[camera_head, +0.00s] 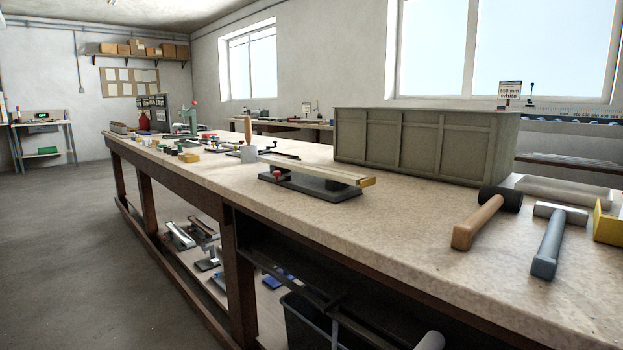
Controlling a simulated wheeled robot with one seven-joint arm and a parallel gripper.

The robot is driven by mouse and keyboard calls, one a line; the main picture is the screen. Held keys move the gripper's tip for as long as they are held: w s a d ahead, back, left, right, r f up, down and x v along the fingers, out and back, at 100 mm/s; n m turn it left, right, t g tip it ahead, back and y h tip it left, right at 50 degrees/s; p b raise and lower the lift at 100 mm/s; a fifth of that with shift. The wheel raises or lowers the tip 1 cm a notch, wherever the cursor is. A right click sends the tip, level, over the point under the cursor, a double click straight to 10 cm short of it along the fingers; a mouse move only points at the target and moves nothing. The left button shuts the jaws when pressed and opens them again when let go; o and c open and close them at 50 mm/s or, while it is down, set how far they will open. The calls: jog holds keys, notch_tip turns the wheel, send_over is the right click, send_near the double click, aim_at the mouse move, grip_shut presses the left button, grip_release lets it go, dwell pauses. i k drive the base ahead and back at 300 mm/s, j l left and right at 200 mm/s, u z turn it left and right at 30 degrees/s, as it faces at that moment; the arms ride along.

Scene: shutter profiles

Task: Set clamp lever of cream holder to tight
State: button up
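A low holder with a dark grey base (325,192) stands on the long workbench (400,215), near its front edge. A long cream bar (315,171) with a yellowish end lies across its top. A small red part (277,175) shows at the holder's left side; it may be the clamp lever's knob. Whether the lever is tight or loose is too small to tell. My gripper is not in view.
Two mallets, one wooden-handled (478,222) and one blue-grey-handled (551,247), lie at the right. A large grey-green box (420,143) stands behind the holder. Small tools crowd the far left.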

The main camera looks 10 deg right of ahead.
aim_at(276, 174)
jog(key=i+j+z, duration=0.2)
jog(key=i+j, duration=1)
